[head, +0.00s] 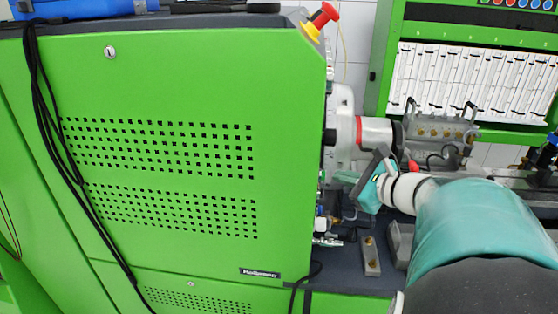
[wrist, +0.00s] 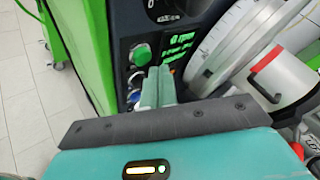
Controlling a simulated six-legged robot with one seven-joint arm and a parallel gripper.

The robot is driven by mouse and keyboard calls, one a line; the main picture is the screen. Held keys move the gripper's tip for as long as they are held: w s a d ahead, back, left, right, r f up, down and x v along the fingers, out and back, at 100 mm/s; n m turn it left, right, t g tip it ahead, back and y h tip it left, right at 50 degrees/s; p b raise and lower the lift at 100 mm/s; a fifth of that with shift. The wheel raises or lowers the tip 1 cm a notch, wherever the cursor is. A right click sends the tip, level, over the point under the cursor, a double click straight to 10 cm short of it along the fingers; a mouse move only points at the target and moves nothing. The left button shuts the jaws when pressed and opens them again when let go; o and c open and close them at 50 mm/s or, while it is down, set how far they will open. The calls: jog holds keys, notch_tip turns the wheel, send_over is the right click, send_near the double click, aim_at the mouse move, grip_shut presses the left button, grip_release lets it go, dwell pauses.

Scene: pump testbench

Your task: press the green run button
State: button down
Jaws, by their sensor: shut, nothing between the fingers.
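The green run button (wrist: 140,54) is a round green knob on the dark side panel (wrist: 124,28) of the green cabinet, in the wrist view. My gripper (wrist: 159,72) is shut and empty, its two pale green fingers side by side. In the wrist view the fingertips lie just below and right of the button; I cannot tell whether they touch the panel. In the head view my gripper (head: 338,176) points left toward the cabinet's side, and the button is hidden there.
The green cabinet (head: 160,75) fills the left of the head view. A red emergency knob (head: 324,13) stands on its top corner. A large pale disc (wrist: 225,45) and a silver drum (wrist: 285,85) are close to the right of my fingers. More controls (wrist: 134,78) sit below the button.

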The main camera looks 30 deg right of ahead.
jog(key=shift+w+a, duration=0.1)
dwell(0.5)
jog(key=shift+w+a, duration=0.15)
jog(key=shift+a, duration=0.1)
